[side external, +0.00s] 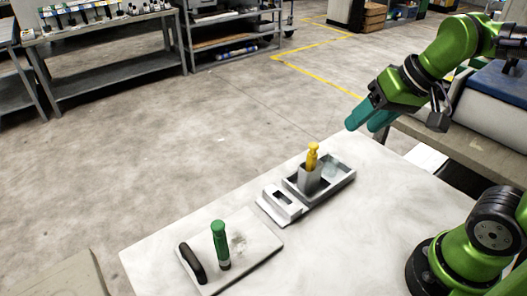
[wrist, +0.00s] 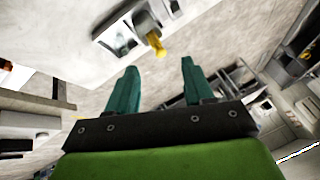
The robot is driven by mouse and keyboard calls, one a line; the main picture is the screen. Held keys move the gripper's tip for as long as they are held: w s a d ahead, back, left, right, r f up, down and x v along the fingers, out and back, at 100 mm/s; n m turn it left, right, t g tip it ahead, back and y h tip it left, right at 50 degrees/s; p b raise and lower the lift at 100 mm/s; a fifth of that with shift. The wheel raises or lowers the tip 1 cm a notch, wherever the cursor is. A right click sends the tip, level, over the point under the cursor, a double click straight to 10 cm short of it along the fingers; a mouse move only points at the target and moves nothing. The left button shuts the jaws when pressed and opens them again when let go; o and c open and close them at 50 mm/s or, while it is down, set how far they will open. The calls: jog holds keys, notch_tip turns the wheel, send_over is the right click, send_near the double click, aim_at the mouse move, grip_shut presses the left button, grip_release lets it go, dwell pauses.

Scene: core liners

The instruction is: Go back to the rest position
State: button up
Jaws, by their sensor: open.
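My gripper (side external: 369,118) has teal fingers and is raised above the far right part of the white table, apart from everything on it. In the wrist view the two fingers (wrist: 155,85) stand apart with nothing between them. A yellow piece (side external: 312,157) stands upright in a grey holder (side external: 309,179) on a grey tray (side external: 339,180); the yellow piece also shows in the wrist view (wrist: 155,44). A green cylinder with a dark lower end (side external: 220,243) stands upright on a pale board (side external: 258,250) at the front left.
A black handle-like piece (side external: 192,264) is on the pale board, left of the green cylinder. The white table (side external: 165,240) is bare around the board and tray. A bench with a blue-topped box (side external: 497,95) stands to the right of my gripper. Shelves and benches stand far back.

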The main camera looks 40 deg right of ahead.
jog(key=shift+s+f+t, duration=0.25)
jog(key=shift+s+t, duration=0.1)
jog(key=shift+s, duration=0.3)
jog(key=shift+s+f+t, duration=0.2)
jog(key=shift+s+t, duration=0.15)
jog(key=shift+s, duration=0.25)
